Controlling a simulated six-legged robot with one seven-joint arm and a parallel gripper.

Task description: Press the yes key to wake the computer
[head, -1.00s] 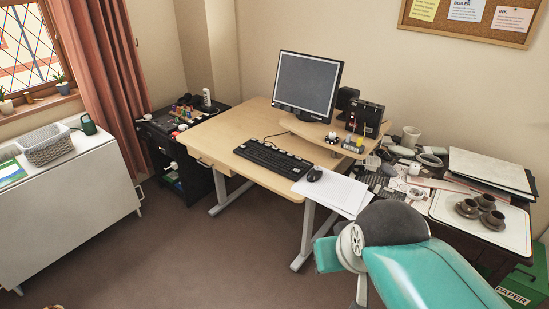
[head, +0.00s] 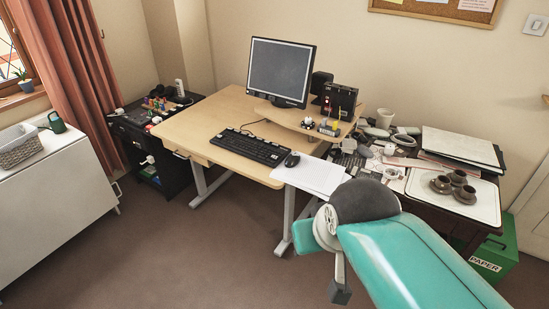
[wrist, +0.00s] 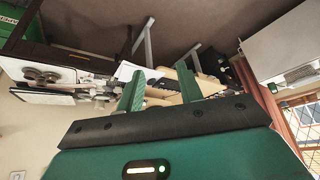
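The black keyboard (head: 252,149) lies on the pale wooden desk (head: 200,127), left of a black mouse (head: 292,160). Its keys are too small to read, so I cannot tell which is the yes key. The computer's monitor (head: 280,72) stands behind it with a dark grey screen. My gripper (wrist: 162,88) shows in the wrist view as two green fingers set apart, with nothing held between them. In that upside-down view the desk shows beyond the fingers, well away from them.
White paper (head: 312,175) overhangs the desk's front right corner. A cluttered side table with a white tray (head: 455,197) holding brown cups stands right, a green paper bin (head: 492,255) below. A white cabinet (head: 55,185) stands left. The carpet (head: 190,255) before the desk is clear.

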